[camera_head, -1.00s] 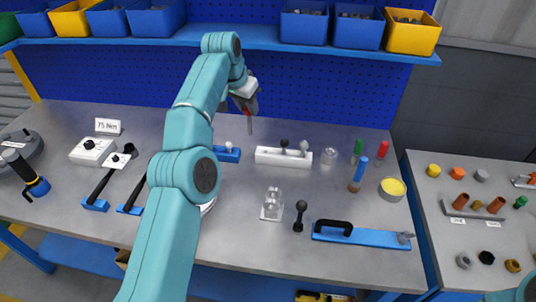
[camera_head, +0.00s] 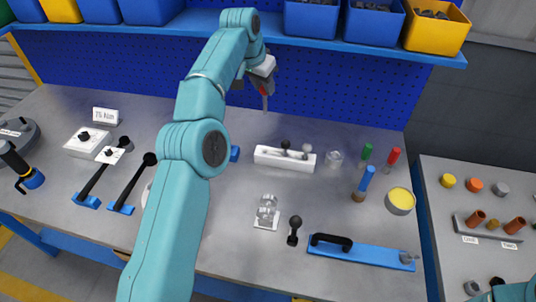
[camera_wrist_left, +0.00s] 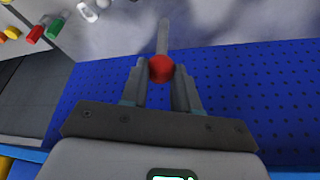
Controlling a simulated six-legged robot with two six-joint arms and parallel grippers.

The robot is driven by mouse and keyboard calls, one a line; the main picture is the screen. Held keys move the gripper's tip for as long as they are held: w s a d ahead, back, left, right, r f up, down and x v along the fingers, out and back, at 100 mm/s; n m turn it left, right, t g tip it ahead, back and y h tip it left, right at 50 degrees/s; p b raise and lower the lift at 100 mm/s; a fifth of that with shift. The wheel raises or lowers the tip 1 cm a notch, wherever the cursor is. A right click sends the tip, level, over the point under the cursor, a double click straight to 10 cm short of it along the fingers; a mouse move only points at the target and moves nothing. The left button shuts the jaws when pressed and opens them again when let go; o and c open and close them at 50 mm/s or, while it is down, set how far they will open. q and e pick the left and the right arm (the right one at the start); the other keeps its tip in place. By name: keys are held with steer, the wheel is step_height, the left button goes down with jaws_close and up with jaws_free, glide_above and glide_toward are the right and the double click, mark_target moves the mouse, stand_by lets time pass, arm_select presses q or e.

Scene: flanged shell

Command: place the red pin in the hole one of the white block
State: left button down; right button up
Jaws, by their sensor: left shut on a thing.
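My left gripper (camera_head: 264,88) is shut on the red pin (camera_head: 265,93), above the back of the workbench and near the blue pegboard. In the left wrist view, the red round head of the pin (camera_wrist_left: 160,68) sits between the fingers, and its grey shaft sticks out past them. The white block (camera_head: 270,157) lies on the bench below and slightly right of the gripper, apart from the pin. A dark-knobbed pin (camera_head: 285,145) and a light-knobbed pin (camera_head: 305,149) stand in it. Its open holes cannot be made out. My right gripper is out of view.
Right of the block stand a clear glass piece (camera_head: 335,157) and green (camera_head: 366,152), red (camera_head: 393,157) and blue (camera_head: 367,178) handled tools. A clear stand (camera_head: 267,213) and a black knob (camera_head: 294,226) are in front. Bins (camera_head: 310,18) line the shelf above.

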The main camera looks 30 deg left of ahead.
arm_select(q)
step_height(320, 180, down, 20)
steer(key=b, duration=0.5)
steer(key=shift+s+b, duration=0.2)
steer(key=shift+b, duration=0.15)
steer(key=c, duration=0.8)
jaws_free()
steer(key=shift+w+f, duration=0.1)
steer(key=shift+r, duration=0.2)
steer(key=b+v, duration=0.1)
steer(key=v, duration=1.1)
